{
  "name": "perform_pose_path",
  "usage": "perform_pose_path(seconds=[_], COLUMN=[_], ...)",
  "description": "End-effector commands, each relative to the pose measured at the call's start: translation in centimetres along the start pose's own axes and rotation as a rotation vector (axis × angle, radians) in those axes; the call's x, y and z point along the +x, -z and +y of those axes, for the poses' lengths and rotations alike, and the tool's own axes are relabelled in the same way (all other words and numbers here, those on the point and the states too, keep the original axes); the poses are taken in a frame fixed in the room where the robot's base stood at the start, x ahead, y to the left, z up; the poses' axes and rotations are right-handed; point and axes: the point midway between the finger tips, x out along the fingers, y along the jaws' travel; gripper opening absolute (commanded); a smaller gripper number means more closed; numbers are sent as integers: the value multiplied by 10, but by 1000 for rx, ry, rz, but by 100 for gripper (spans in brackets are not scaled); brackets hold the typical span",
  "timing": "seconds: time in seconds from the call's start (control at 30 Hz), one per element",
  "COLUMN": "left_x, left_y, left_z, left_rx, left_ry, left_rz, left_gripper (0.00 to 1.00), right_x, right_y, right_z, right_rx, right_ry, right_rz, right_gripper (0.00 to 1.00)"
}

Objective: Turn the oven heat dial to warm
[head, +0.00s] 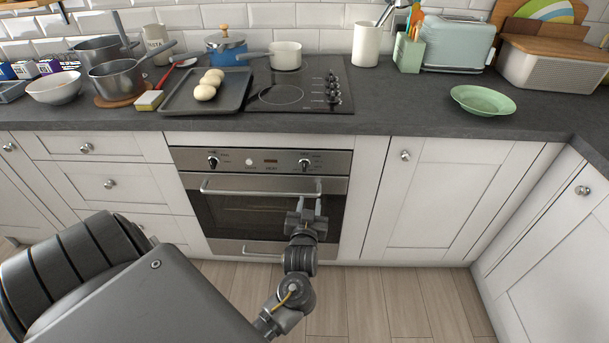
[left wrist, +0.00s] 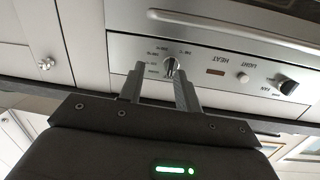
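The heat dial (head: 304,163) is the small round knob at the right of the oven's control panel (head: 262,161). In the left wrist view, which is upside down, the dial (left wrist: 170,67) has small printed words around it that are too small to read surely. I cannot tell its setting. My left gripper (head: 308,199) is in front of the oven, fingers pointing up towards the panel, below the dial in the head view. In the left wrist view its fingers (left wrist: 158,75) are apart and empty, with the dial just beyond the tips, nearer the right finger. My right gripper is not in view.
The fan dial (head: 213,162), the light button (head: 249,162) and a red display (head: 271,162) share the panel. The oven handle (head: 250,190) runs across just below it. A black hob (head: 310,75) and a baking tray (head: 180,97) with buns are above. White cupboards flank the oven.

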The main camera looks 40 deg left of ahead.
Motion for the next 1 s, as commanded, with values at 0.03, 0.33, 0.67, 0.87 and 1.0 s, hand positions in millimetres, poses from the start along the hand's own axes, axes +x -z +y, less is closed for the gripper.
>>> perform_pose_path(seconds=[0.03,0.33,0.67,0.87,1.0], left_x=[0,-2,45,79,95], left_y=[17,49,53,56,56], left_z=[-8,-25,-28,-31,-33], left_rx=[-35,-90,-87,-87,-88], left_ry=[30,83,80,80,80], left_rz=[35,89,91,90,88], left_gripper=[34,34,34,34,34], right_x=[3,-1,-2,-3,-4], right_y=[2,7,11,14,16], right_z=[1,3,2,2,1], right_rx=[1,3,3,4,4], right_ry=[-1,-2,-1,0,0], right_rz=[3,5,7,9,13], right_gripper=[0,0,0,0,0])
